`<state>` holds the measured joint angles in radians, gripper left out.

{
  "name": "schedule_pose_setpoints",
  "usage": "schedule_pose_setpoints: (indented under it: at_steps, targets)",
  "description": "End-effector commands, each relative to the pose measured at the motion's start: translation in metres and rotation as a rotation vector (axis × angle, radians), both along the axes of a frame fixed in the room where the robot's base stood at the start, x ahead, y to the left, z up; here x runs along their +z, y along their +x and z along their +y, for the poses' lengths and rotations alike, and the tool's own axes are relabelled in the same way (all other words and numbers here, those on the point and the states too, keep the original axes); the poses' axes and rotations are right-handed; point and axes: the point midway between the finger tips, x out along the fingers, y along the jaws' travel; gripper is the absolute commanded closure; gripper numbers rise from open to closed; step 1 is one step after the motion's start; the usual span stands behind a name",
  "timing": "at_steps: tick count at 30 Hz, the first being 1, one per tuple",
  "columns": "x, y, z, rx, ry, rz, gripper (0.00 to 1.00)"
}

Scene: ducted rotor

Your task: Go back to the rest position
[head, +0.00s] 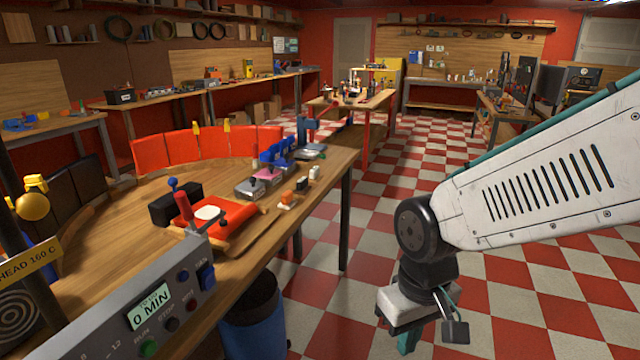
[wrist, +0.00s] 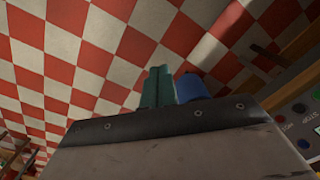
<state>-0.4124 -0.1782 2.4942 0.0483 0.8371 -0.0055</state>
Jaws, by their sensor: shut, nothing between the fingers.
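My gripper (head: 409,341) hangs low at the right of the head view, over the checkered floor and to the right of the workbench. Only a bit of its teal fingers shows there below the pale wrist housing. In the wrist view its two teal fingers (wrist: 158,86) lie side by side, shut with nothing between them. My white arm reaches in from the right edge of the head view. The gripper is apart from the bench and touches nothing that I can see.
The wooden workbench (head: 115,240) fills the left, with a red press (head: 220,225) and a control box (head: 150,305) on it. A blue bin (head: 253,320) stands on the floor by the bench, and blue also shows behind the fingers (wrist: 192,88). Checkered floor (head: 330,305) is clear between.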

Motion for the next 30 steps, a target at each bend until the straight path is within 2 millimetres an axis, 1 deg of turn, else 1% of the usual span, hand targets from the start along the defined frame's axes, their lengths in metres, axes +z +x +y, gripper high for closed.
schedule_pose_setpoints:
  at_steps: [1, 3, 6, 9, 12, 18, 21, 30]
  targets:
    - [0.017, -0.013, -0.020, -0.036, -0.011, 0.016, 1.00]
    - [0.037, -0.031, -0.044, -0.081, -0.030, 0.044, 1.00]
    - [0.062, -0.057, -0.073, -0.150, -0.044, 0.061, 1.00]
    - [0.082, -0.078, -0.096, -0.221, -0.047, 0.039, 1.00]
    - [0.096, -0.087, -0.111, -0.285, -0.034, -0.029, 1.00]
    - [0.114, -0.093, -0.128, -0.374, -0.014, -0.128, 1.00]
    - [0.115, -0.094, -0.131, -0.389, -0.014, -0.135, 1.00]
    - [0.115, -0.094, -0.131, -0.389, -0.014, -0.135, 1.00]
